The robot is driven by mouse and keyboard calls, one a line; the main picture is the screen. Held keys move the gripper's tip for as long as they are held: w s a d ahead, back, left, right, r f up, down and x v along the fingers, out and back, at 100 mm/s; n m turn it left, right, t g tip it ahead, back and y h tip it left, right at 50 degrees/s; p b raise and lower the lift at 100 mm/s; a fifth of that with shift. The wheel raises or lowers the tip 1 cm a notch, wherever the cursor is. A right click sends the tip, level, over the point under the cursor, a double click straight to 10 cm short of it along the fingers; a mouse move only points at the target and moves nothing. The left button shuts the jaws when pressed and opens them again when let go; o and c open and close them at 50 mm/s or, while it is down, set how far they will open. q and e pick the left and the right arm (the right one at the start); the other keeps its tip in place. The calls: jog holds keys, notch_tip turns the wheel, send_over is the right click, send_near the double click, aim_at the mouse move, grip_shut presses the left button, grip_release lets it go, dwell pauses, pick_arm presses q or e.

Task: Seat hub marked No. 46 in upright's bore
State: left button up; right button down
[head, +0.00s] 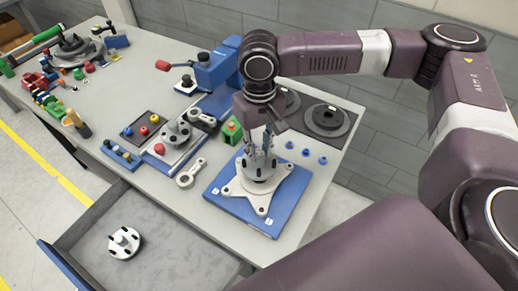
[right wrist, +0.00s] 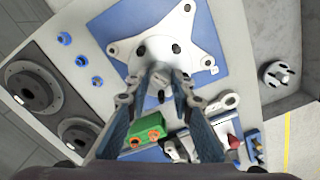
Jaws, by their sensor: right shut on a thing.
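A pale grey upright (head: 243,190) with spreading feet stands on a blue plate (head: 225,205) in the head view. It also shows in the right wrist view (right wrist: 192,48). A light grey hub (head: 257,170) with dark studs is at the upright's top centre. My right gripper (head: 262,152) points down and is shut on this hub, which shows between the fingertips in the right wrist view (right wrist: 160,46). I cannot tell whether the hub is in the bore or just above it. Its number is not readable. My left gripper is not in view.
A similar hub (head: 124,242) lies in the open drawer (head: 85,240). Another stands on a fixture (head: 176,136) left of the plate. A blue vise (head: 218,68), a green block (head: 232,130), dark discs (head: 326,118) and small blue parts (head: 306,153) stand nearby.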

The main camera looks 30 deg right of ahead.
jog(key=shift+f+b, duration=0.45)
jog(key=shift+f, duration=0.05)
jog(key=shift+p, duration=0.55)
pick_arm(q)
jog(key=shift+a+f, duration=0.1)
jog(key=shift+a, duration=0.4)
pick_arm(e)
jog(key=shift+f, duration=0.1)
pick_arm(q)
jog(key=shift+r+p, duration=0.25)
jog(key=shift+p, duration=0.1)
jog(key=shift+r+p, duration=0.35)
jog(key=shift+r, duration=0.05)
pick_arm(e)
jog(key=shift+s, duration=0.1)
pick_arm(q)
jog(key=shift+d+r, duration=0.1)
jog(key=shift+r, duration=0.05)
pick_arm(e)
jog(key=shift+f, duration=0.2)
pick_arm(q)
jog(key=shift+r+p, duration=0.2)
jog(key=shift+p, duration=0.15)
pick_arm(e)
jog(key=shift+f, duration=0.4)
